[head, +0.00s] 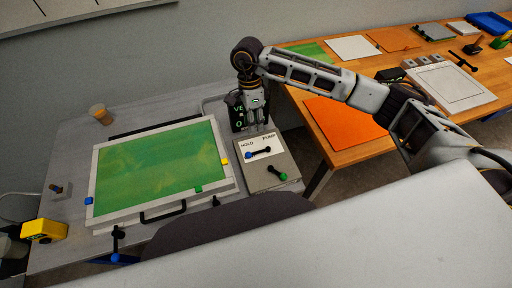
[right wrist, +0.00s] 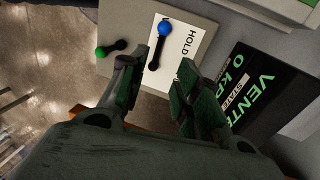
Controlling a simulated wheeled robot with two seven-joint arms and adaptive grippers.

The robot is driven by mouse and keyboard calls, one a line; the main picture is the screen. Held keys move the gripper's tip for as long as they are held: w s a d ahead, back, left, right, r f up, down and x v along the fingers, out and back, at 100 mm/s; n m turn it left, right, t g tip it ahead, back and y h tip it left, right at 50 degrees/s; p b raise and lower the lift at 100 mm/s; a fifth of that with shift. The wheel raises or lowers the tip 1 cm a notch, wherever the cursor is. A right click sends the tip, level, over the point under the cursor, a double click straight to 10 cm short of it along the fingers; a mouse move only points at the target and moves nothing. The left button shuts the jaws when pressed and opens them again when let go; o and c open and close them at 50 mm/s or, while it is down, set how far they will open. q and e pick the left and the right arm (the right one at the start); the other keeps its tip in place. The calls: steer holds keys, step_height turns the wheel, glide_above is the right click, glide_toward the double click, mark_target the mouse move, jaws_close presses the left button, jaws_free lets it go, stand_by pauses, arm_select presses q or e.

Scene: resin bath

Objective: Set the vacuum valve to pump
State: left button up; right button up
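The valve panel (head: 270,183) is a grey box with a white label plate reading HOLD and PUMP, right of the green-filled tray. A black lever with a blue knob (head: 249,156) lies across the label, its knob end to the left. In the right wrist view the blue knob (right wrist: 165,28) is beyond the fingertips. My right gripper (right wrist: 160,64) is open and empty, just over the panel, with the lever's black end showing between its fingertips. In the head view the right gripper (head: 257,120) is above the plate's far side. My left gripper is not in view.
A second lever with a green knob (head: 282,176) sits on the same panel, close by. A dark display (right wrist: 267,92) reading VENTED and 0 kPa stands beside the gripper. The framed green tray (head: 228,187) is to the left; a wooden table (head: 350,155) is to the right.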

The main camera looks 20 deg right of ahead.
mark_target(256, 152)
steer(key=s+f, duration=0.1)
steer(key=f, duration=0.3)
steer(key=f+p, duration=0.1)
steer(key=f, duration=0.3)
steer(key=s+f, duration=0.1)
steer(key=f, duration=0.3)
steer(key=shift+s+f+p, duration=0.25)
steer(key=shift+s+p, duration=0.05)
jaws_close()
